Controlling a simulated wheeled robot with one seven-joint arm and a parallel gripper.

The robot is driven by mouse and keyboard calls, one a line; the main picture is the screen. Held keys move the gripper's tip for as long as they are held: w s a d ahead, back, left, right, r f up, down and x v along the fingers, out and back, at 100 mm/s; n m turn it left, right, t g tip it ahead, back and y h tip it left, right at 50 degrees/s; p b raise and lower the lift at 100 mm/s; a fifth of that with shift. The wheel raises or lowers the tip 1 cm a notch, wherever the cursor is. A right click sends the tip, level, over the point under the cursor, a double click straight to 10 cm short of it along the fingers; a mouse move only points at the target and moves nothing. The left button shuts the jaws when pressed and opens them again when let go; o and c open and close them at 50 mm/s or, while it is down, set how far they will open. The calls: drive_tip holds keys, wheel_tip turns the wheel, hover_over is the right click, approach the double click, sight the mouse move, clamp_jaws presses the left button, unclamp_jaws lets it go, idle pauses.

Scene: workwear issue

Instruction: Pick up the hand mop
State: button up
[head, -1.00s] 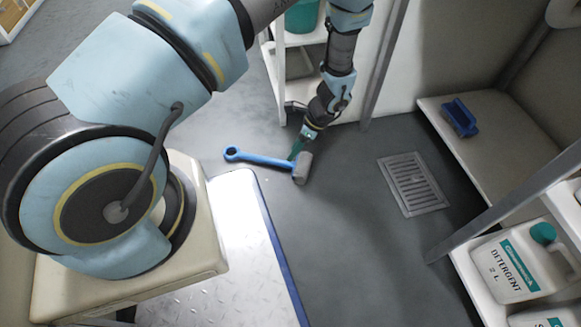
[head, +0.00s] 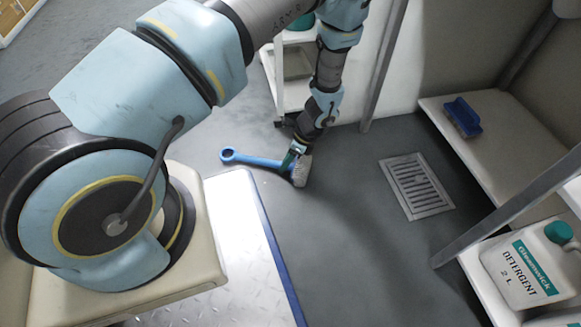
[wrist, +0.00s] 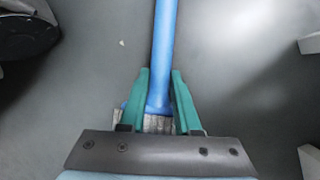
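The hand mop lies on the grey floor, with a blue handle (head: 258,160) ending in a ring and a grey head (head: 302,171). My gripper (head: 289,161) is down at the mop, where the handle meets the head. In the wrist view, the green fingers of my gripper (wrist: 160,78) stand on either side of the blue handle (wrist: 162,60). The left finger shows a narrow gap to the handle; the right one is very close to it. The mop's head (wrist: 158,124) is partly hidden behind the fingers and the gripper body.
A metal plate platform (head: 235,225) with a blue edge lies just in front of the mop. A white shelf unit (head: 292,85) stands behind it. A floor drain (head: 418,186) is at right, with a bench (head: 500,140) holding a blue brush (head: 463,116) and a detergent jug (head: 522,268) beyond.

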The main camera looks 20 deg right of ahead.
clamp_jaws()
idle(1.0)
